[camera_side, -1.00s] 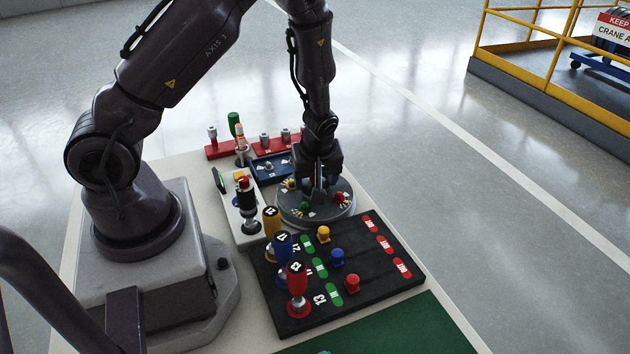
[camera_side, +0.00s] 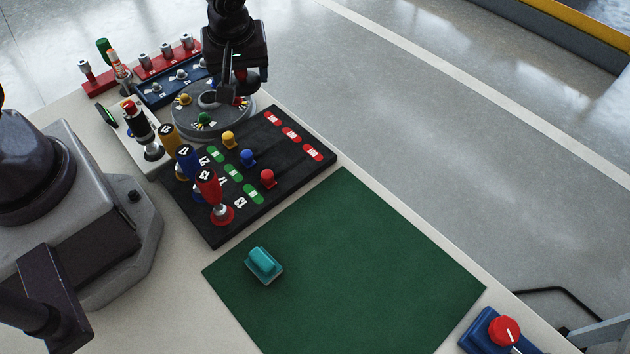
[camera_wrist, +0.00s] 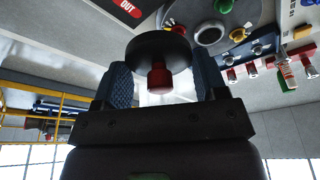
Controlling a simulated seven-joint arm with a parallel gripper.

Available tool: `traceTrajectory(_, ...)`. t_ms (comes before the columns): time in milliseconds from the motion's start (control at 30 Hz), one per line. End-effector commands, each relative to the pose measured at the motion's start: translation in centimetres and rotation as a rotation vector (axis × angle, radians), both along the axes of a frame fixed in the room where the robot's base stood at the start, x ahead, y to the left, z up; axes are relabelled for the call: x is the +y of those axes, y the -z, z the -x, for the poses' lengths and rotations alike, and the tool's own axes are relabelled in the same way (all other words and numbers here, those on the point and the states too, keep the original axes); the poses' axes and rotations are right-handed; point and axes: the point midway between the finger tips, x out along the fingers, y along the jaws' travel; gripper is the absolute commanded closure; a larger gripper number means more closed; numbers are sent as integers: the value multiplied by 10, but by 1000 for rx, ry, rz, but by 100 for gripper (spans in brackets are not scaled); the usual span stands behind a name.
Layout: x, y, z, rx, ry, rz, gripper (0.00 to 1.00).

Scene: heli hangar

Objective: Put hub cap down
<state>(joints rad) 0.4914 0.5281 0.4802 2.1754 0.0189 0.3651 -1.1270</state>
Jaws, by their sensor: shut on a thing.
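My gripper (camera_side: 237,72) is shut on the hub cap (camera_wrist: 158,47), a dark round disc with a red knob (camera_wrist: 159,78) that sits between the fingers in the wrist view. In the side view the hub cap is small and partly hidden by the fingers, above the far right part of the grey round hub (camera_side: 185,124). The hub has a light ring (camera_side: 208,99) at its centre and yellow, green and red fittings around it. It also shows at the top of the wrist view (camera_wrist: 238,15).
A black board (camera_side: 290,158) with colored handles and pegs stands in front of the hub. A green mat (camera_side: 370,270) lies nearer, mostly bare, with a teal block (camera_side: 263,263) on it. Blue (camera_side: 160,97) and red (camera_side: 150,66) racks are behind. A red-knobbed blue box (camera_side: 490,330) is front right.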

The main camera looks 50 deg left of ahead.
Motion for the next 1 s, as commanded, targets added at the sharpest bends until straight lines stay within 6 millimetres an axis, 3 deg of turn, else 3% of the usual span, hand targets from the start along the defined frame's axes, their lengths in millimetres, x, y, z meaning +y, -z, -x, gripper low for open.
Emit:
traceTrajectory(33, -31, 4, -2, 2, 117, 0, 57)
traceTrajectory(200, -117, 13, 2, 2, 493, 1, 57)
traceTrajectory(300, -158, 17, 10, 0, 698, 0, 57)
traceTrajectory(467, -205, 20, 23, 0, 979, 1, 57)
traceTrajectory(600, -219, 20, 23, -1, 1116, 1, 57)
traceTrajectory(800, -221, 22, 20, 1, 1208, 1, 57)
traceTrajectory(1000, -221, 56, 21, 7, 1225, -1, 57)
